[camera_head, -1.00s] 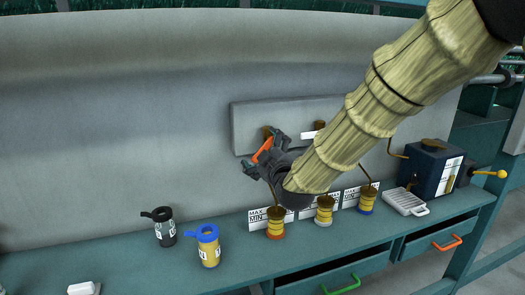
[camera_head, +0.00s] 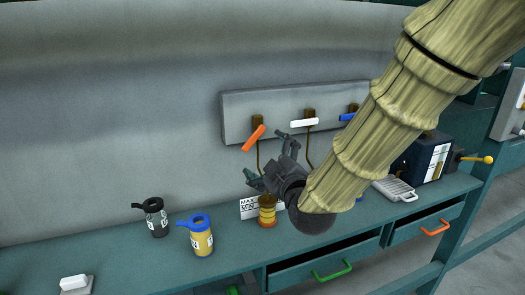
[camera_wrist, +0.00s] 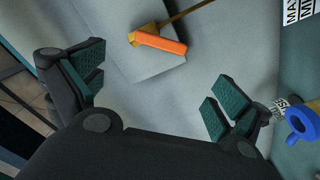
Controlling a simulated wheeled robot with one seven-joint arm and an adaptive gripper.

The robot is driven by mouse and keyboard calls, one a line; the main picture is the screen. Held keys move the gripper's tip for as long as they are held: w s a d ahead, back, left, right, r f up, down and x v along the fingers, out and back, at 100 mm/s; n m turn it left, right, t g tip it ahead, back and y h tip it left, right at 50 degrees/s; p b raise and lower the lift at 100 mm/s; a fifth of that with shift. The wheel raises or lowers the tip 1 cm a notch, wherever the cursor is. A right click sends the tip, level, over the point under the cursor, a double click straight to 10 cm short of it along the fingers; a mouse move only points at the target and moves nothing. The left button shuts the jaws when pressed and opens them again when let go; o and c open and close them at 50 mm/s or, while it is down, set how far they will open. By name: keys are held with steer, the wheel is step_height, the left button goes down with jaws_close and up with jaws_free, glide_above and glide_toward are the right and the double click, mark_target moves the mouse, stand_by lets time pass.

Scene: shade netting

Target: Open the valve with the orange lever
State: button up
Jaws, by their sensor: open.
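The orange lever (camera_head: 254,138) sits on a brown valve at the left end of the grey wall panel (camera_head: 235,110). In the head view it slants from upper right to lower left. In the wrist view the orange lever (camera_wrist: 160,43) lies beyond the gap between my fingers. My gripper (camera_head: 268,160) is open and empty, below and to the right of the lever and apart from it. Its spread fingers also show in the wrist view (camera_wrist: 155,82).
A white lever (camera_head: 304,123) and a partly hidden blue lever (camera_head: 348,113) are on the same panel. A black-lidded bottle (camera_head: 156,219) and a blue-lidded bottle (camera_head: 202,240) stand at left. My arm covers the bench's middle right.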

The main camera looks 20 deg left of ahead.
steer(key=shift+s+d, duration=0.15)
steer(key=shift+s, duration=0.05)
